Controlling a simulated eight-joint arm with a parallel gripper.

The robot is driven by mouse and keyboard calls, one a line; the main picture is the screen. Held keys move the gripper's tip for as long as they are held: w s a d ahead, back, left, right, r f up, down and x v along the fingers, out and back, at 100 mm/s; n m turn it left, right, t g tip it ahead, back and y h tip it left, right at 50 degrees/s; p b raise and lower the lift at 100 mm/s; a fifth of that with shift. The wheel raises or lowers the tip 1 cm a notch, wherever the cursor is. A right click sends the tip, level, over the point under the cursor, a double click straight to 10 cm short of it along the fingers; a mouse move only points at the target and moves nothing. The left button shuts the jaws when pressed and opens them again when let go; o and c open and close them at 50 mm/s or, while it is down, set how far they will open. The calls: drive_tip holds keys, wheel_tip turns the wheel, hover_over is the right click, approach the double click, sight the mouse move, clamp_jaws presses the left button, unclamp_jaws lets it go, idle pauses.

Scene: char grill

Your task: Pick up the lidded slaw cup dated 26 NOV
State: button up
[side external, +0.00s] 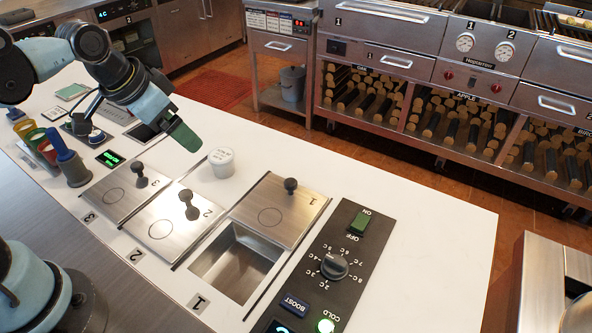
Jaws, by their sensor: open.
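A small white lidded cup (221,162) stands upright on the white counter, behind the steel lids. Dark print shows on its lid, too small to read surely. My gripper (186,138) hangs above the counter to the left of the cup and higher in the picture. Its green-tipped end points down and right, apart from the cup. The jaws are open, and nothing shows between them. The fingers overlap in this view, so the gap is hidden.
Steel lids with dark knobs (190,207) cover the numbered wells, and well 1 (236,262) is partly open. A control panel (331,268) lies to the right. The counter right of the cup is clear.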

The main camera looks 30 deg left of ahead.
sight(221, 155)
drive_tip(key=w+a+f+m+g+h, duration=0.1)
drive_tip(key=w+f+m+g, duration=0.1)
drive_tip(key=w+m+g, duration=0.35)
drive_tip(key=shift+m+t, duration=0.35)
drive_tip(key=shift+t, duration=0.3)
drive_tip(key=w+f, duration=0.1)
drive_tip(key=f, duration=0.1)
drive_tip(key=w+f, duration=0.1)
drive_tip(key=f, duration=0.1)
drive_tip(key=w+f, duration=0.1)
drive_tip(key=f, duration=0.1)
drive_tip(key=shift+w+d+f, duration=0.25)
drive_tip(key=shift+w+d, duration=0.05)
drive_tip(key=shift+w, duration=0.05)
drive_tip(key=shift+w+a+f, duration=0.1)
drive_tip(key=shift+w+f, duration=0.05)
drive_tip(key=shift+f, duration=2.4)
drive_tip(key=c, duration=1.1)
